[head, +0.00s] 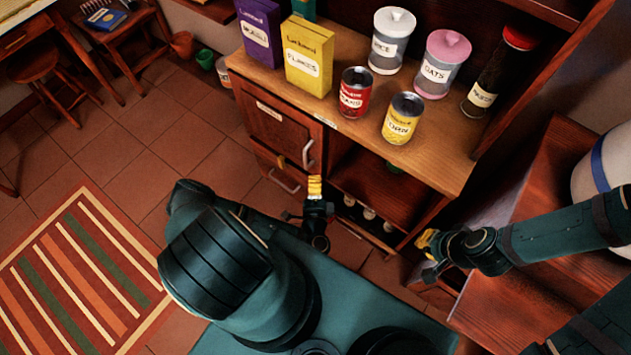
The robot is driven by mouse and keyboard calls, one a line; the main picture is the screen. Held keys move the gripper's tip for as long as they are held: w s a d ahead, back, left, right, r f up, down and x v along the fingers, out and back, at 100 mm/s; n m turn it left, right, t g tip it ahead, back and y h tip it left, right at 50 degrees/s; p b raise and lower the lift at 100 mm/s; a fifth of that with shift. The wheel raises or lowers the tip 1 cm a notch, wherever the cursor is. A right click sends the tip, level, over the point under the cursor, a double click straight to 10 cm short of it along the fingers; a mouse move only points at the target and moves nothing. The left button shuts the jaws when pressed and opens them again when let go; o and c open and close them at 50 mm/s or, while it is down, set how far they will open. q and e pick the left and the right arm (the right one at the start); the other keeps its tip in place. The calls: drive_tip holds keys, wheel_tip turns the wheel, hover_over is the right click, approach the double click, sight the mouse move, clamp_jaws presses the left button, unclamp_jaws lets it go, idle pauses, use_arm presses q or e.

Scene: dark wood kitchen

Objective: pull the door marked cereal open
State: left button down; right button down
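The wooden cabinet has a door (277,131) on its left with a small pale label (269,112), too small to read, so I cannot confirm it says cereal. A metal bar handle (308,154) is on the door's right side. The door looks shut. My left gripper (315,187), with yellow fingertips, is in front of the cabinet, below the handle and apart from it in the picture. Its finger gap does not show clearly. My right gripper (428,242) is to the right, near the cabinet's lower right corner, with its fingers partly hidden.
A second handle (284,182) sits lower on the cabinet. To the right is an open shelf (375,185). Boxes, cans and jars stand on the cabinet top (440,150). A wooden surface (530,290) is at right. Tiled floor (190,125) is clear at left.

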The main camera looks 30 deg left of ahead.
sight(314, 152)
use_arm(q)
drive_tip(key=b+x, duration=0.1)
drive_tip(key=x, duration=0.6)
drive_tip(key=shift+w+a, duration=0.1)
drive_tip(key=shift+w, duration=0.1)
drive_tip(key=shift+s, duration=0.1)
